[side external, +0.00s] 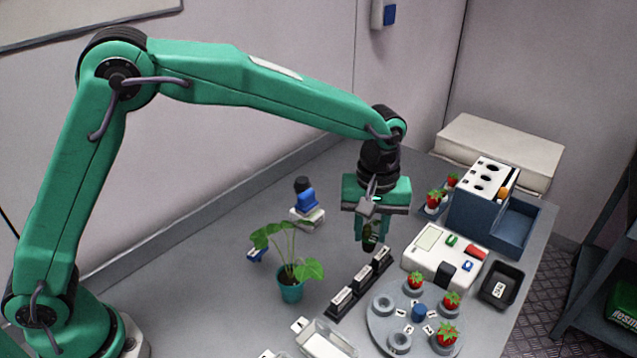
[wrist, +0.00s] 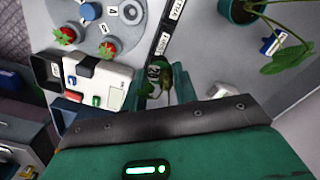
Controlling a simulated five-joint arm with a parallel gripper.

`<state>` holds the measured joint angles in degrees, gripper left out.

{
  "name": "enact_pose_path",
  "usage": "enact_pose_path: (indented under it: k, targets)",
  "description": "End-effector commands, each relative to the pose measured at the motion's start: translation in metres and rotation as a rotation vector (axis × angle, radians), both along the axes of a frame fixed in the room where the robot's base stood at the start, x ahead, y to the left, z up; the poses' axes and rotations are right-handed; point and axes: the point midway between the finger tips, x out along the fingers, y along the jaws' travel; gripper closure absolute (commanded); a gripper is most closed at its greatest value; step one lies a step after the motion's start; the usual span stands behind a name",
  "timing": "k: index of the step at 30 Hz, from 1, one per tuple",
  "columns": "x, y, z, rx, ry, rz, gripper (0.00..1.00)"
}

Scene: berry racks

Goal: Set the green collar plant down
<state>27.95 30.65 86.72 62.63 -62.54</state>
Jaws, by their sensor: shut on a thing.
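My gripper (side external: 370,232) points down above the grey table, beside the far end of the black labelled rack (side external: 352,291). It is shut on a small dark-potted plant with green on it, the green collar plant (side external: 369,241). In the wrist view the plant (wrist: 159,74) sits between the two green fingers (wrist: 161,88). The fingers hide part of it, and its collar is too small to make out. I cannot tell whether its base touches the table. The rack also shows in the wrist view (wrist: 170,28), just ahead of the plant.
A leafy plant in a teal pot (side external: 290,290) stands left of the rack. A round grey tray (side external: 385,330) with strawberries is in front. A white device (side external: 425,258) is close on the right, with a blue-grey box (side external: 478,222) behind it.

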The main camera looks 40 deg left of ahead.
Motion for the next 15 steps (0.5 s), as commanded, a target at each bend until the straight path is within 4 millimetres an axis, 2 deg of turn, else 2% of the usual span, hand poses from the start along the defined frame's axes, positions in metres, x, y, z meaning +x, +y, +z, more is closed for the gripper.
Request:
enact_pose_path:
  k: [5, 8, 15]
  targets:
    - [0.002, 0.017, 0.005, 0.0, -0.001, -0.029, 0.93]
    - [0.003, 0.033, 0.01, 0.0, -0.001, -0.064, 0.93]
    - [0.001, 0.09, 0.025, 0.0, -0.001, -0.191, 0.93]
